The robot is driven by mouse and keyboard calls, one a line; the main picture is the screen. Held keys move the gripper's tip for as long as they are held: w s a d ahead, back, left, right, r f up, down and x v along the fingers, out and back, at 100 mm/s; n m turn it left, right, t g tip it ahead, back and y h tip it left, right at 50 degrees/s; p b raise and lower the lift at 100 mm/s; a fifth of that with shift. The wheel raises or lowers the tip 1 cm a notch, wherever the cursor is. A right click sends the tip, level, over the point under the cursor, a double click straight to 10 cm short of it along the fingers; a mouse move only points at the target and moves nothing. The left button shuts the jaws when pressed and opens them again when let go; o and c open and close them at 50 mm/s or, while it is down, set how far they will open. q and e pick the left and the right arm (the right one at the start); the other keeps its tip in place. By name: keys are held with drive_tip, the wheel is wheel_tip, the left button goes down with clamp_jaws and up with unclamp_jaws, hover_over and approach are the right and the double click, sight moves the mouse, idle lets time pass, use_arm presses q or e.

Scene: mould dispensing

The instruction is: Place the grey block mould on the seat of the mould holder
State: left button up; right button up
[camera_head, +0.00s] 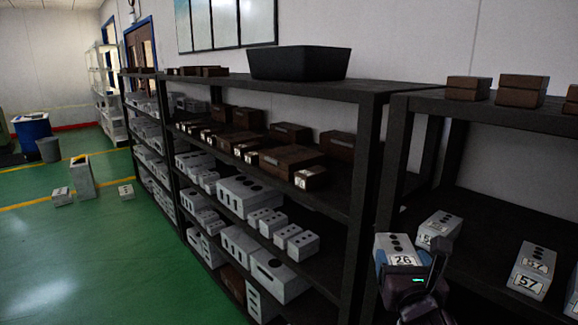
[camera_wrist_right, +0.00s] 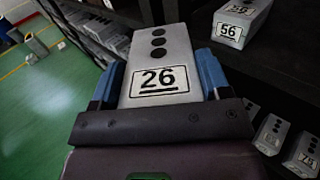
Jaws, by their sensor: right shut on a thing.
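The grey block mould (camera_head: 394,245), with a "26" label and dark round holes on top, is in my right gripper (camera_head: 405,268) in the head view, in front of the right shelf. In the right wrist view the same mould (camera_wrist_right: 158,50) sits between the two blue fingers, which are shut on its sides. Its label faces the wrist and its far end points away. My left gripper is not in view. No mould holder can be made out in either view.
A dark shelf (camera_head: 475,212) on the right carries other grey blocks, including one labelled 57 (camera_head: 533,268) and one labelled 56 (camera_wrist_right: 232,28). A long shelf rack (camera_head: 360,190) with brown and grey blocks stands left of it. The green floor (camera_head: 110,240) is largely clear.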

drive_tip(key=s+f, duration=0.2)
drive_tip(key=f, duration=0.3)
drive_tip(key=s+f+n+y, duration=0.1)
drive_tip(key=s+f, duration=0.2)
drive_tip(key=f, duration=0.3)
drive_tip(key=shift+s+y, duration=0.25)
drive_tip(key=shift+y, duration=0.05)
